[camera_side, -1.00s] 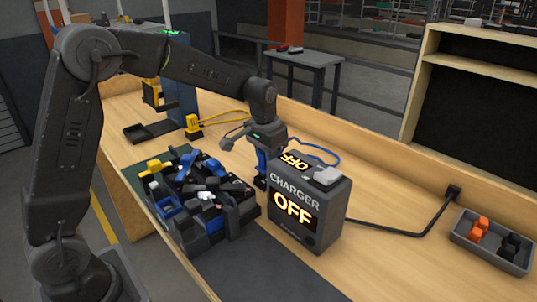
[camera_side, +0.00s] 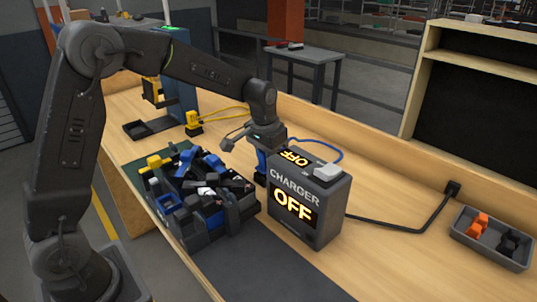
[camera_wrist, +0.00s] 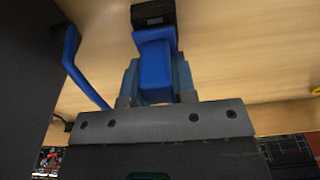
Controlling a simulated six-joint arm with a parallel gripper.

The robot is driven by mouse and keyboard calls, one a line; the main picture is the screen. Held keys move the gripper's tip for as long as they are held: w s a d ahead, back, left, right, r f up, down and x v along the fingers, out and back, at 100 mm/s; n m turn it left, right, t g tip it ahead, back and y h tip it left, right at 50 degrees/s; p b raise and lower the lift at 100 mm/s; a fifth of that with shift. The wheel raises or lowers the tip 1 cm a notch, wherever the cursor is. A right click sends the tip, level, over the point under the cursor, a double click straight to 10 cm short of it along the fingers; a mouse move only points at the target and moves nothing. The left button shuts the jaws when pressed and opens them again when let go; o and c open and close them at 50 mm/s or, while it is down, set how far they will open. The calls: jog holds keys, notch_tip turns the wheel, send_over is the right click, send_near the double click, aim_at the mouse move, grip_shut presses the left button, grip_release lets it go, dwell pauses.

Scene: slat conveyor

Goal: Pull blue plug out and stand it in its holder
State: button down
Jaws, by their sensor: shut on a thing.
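My gripper (camera_wrist: 157,88) is shut on the blue plug (camera_wrist: 155,62), which fills the space between the fingers in the wrist view. In the side view, my gripper (camera_side: 263,150) points down just behind and left of the charger box (camera_side: 322,212), and some of the blue plug (camera_side: 261,161) shows. A black piece (camera_wrist: 153,14) with a pale slotted face is at the plug's far end; a dark block also shows below the plug in the side view. I cannot tell whether this is the holder or whether the plug is seated. The blue cable (camera_side: 325,149) loops behind the charger, whose screens read OFF.
A dark crate (camera_side: 208,233) heaped with black, blue and yellow parts stands left of the charger. A yellow plug (camera_side: 192,119) stands on a black base behind. A grey tray (camera_side: 492,250) holds orange and black pieces at the right. The bench between charger and tray has a black cable.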

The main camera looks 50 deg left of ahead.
jog(key=shift+f, duration=0.4)
jog(key=c, duration=0.8)
grip_release()
jog(key=shift+c, duration=0.2)
jog(key=r, duration=0.4)
jog(key=s+r, duration=0.1)
jog(key=r, duration=0.8)
jog(key=shift+s, duration=0.3)
jog(key=shift+s+r, duration=0.1)
jog(key=shift+r, duration=0.2)
jog(key=s+d+f+t, duration=0.1)
jog(key=s+t, duration=0.1)
jog(key=s, duration=1)
jog(key=s+d+f+t, duration=0.1)
jog(key=s+d+t, duration=0.1)
jog(key=s, duration=1)
jog(key=shift+s+d+f, duration=0.2)
jog(key=shift+f, duration=0.1)
